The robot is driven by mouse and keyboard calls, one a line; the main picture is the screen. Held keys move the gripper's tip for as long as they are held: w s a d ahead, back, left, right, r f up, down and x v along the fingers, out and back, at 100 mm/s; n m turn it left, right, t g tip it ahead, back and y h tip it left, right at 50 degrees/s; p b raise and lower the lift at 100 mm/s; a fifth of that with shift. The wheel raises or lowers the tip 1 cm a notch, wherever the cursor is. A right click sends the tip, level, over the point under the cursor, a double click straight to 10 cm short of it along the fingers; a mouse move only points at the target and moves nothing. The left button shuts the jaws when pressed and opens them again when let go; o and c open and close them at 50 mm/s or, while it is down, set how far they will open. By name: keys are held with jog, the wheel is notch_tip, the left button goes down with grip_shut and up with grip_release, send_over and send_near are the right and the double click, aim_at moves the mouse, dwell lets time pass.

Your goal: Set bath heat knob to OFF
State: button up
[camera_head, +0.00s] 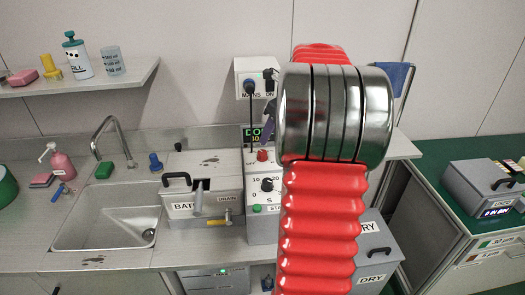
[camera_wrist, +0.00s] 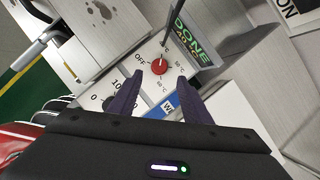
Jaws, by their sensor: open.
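The red bath heat knob (camera_wrist: 158,67) is on the sloped face of the control box (camera_wrist: 142,48), with OFF printed to its left and °C marks around it. A small pale mark shows on the knob; I cannot tell surely where it points. The knob also shows in the head view (camera_head: 262,155), just left of my arm. My gripper (camera_wrist: 160,76) is open, its two dark fingers just short of the knob, one to each side in the picture. No contact is visible. In the head view my arm hides most of the gripper.
A green display (camera_wrist: 186,44) reading DONE sits beside the knob. A black dial (camera_head: 267,185) and a green button (camera_head: 257,208) are lower on the box. The lidded bath (camera_head: 203,205) and sink (camera_head: 108,222) stand left; a DRY box (camera_head: 376,255) is right.

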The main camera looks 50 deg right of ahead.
aim_at(262, 152)
jog(key=x, duration=0.9)
jog(key=shift+f, duration=0.15)
jog(key=c, duration=1)
jog(key=shift+a, duration=0.1)
jog(key=shift+c, duration=0.2)
